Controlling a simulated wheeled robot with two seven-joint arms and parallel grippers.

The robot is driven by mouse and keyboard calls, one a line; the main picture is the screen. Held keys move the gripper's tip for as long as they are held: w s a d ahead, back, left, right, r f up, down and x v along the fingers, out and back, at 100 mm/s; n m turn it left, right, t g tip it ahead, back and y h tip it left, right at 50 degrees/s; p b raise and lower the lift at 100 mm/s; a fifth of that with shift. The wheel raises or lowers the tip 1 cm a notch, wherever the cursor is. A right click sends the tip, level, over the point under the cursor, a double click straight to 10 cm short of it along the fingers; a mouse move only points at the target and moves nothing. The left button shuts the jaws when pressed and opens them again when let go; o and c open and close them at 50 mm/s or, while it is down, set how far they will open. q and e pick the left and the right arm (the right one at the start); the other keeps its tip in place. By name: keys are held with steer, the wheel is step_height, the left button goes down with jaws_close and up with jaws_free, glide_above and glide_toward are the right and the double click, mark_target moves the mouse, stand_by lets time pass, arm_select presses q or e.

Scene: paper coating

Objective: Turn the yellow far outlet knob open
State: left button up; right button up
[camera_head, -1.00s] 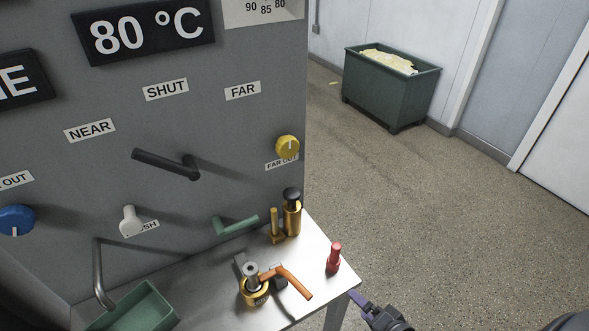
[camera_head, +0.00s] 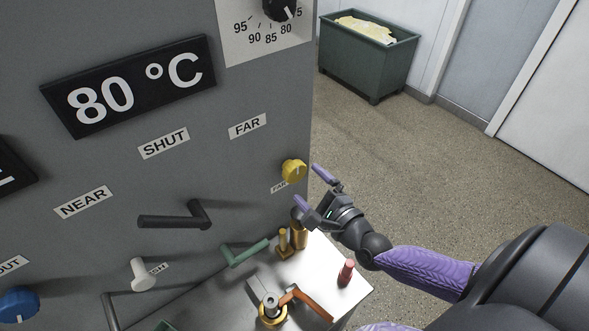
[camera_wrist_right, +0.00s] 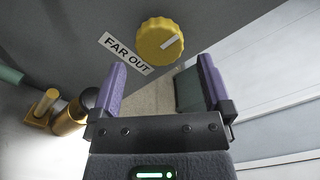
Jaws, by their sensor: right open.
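The yellow far outlet knob (camera_head: 293,170) sits on the grey panel near its right edge, with a pale pointer line on its face. In the right wrist view the knob (camera_wrist_right: 160,41) is ahead of the fingers, above the gap between them, beside the FAR OUT label (camera_wrist_right: 124,54). My right gripper (camera_head: 310,186) is open and empty, just right of and below the knob, apart from it. Its two purple fingers also show in the right wrist view (camera_wrist_right: 160,80). My left gripper is not in view.
Below the knob, a steel shelf (camera_head: 335,298) holds brass fittings (camera_head: 299,236), a red-capped item (camera_head: 346,272) and an orange-handled valve (camera_head: 305,303). A green lever (camera_head: 245,252) and a dark lever (camera_head: 175,220) stick out of the panel. A green bin (camera_head: 365,70) stands back on open floor.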

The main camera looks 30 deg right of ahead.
mark_target(298, 175)
steer(key=w, duration=0.3)
steer(key=shift+w+a+f, duration=0.1)
steer(key=shift+w, duration=0.6)
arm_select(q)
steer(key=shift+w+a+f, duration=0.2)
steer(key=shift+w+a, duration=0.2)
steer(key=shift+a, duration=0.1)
arm_select(e)
steer(key=shift+w+a, duration=0.1)
steer(key=c, duration=1.1)
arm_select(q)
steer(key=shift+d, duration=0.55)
arm_select(e)
steer(key=shift+c, duration=0.2)
